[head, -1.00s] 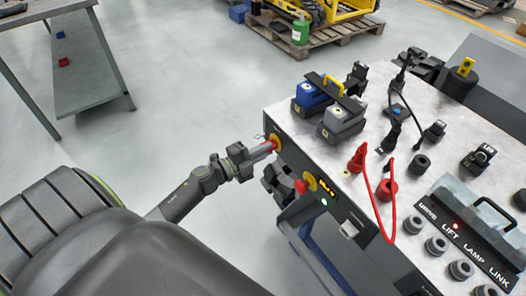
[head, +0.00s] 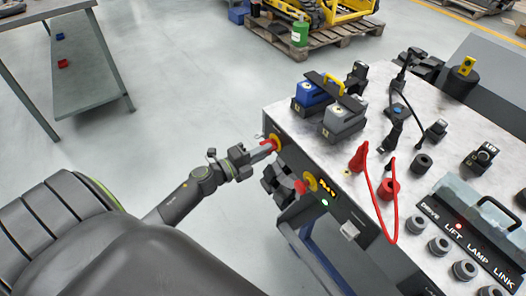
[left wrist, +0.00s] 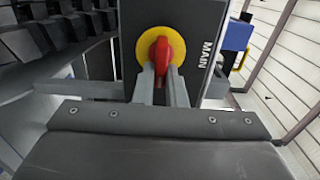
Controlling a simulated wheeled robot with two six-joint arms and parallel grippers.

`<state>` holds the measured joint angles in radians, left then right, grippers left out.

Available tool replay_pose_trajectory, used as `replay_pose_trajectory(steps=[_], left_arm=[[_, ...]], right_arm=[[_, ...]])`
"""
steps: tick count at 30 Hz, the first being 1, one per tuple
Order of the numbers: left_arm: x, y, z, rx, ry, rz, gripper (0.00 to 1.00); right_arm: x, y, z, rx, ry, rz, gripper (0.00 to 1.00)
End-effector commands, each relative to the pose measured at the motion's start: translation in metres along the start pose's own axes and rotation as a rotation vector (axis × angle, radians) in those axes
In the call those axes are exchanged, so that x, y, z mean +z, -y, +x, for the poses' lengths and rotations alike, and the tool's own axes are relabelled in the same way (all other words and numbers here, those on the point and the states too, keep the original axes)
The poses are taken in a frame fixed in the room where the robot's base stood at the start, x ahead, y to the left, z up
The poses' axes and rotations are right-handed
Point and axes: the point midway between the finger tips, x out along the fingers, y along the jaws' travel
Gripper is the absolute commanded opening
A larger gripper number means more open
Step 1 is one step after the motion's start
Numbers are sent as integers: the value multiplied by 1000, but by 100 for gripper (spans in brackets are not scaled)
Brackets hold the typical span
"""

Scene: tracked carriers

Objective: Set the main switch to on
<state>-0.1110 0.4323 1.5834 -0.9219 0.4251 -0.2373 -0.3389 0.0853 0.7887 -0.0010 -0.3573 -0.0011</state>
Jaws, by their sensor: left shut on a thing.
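The main switch is a red handle on a yellow disc (head: 276,138), on the front side of the grey-topped carrier. In the left wrist view the red handle (left wrist: 161,52) stands upright in the picture, with the word MAIN beside it on the dark panel. My left gripper (head: 268,146) reaches it from the left and is shut on the red handle. In the left wrist view its two fingers (left wrist: 160,82) lie on either side of the handle. The handle's lower part is partly hidden between the fingers. My right gripper is not in view.
Blue and grey blocks (head: 312,92) and a red cable (head: 395,210) are on the carrier top (head: 275,108).

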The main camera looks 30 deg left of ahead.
Motion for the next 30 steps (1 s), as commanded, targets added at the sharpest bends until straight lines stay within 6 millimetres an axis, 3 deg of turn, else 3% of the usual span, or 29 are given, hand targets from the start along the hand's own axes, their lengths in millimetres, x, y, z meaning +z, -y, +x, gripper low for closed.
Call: replay_pose_trajectory(steps=[1,2,7,22,26,30], left_arm=[[0,-2,-1,2,-1,-1,0],[0,-2,-1,2,-1,-1,12],[0,-1,-1,2,0,-2,33],[0,-1,-5,2,0,0,33],[0,-3,-22,4,0,1,33],[0,-5,-51,7,0,1,33]], right_arm=[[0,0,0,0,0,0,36],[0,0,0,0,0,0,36],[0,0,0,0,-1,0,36],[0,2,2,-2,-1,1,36],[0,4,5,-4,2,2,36],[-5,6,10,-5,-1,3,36]])
